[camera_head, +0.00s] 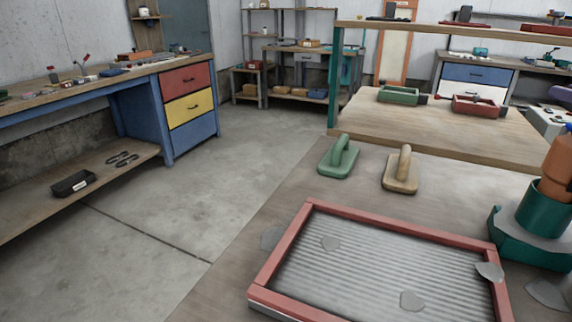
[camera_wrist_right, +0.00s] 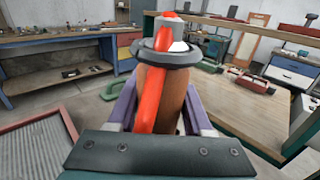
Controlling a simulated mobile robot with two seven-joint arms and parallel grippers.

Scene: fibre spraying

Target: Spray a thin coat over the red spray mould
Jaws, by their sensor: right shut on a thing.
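The red spray mould (camera_head: 283,250) lies on the worktable at the lower middle of the head view. Its red rim frames a grey ribbed bed with a few flat grey patches. Its far right corner also shows at the left of the right wrist view (camera_wrist_right: 61,107). My right gripper (camera_wrist_right: 160,112) has purple fingers and is shut on a brown sprayer (camera_wrist_right: 177,90) with a red stripe and a grey collar, right of the mould. In the head view, teal and orange parts stand at the right edge; their fingers cannot be made out. My left gripper is out of view.
A green float (camera_head: 340,158) and a tan float (camera_head: 401,172) rest behind the mould. A raised wooden shelf (camera_head: 450,130) with green and red trays stands further back. A bench with coloured drawers (camera_head: 189,105) is at the left, across open floor.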

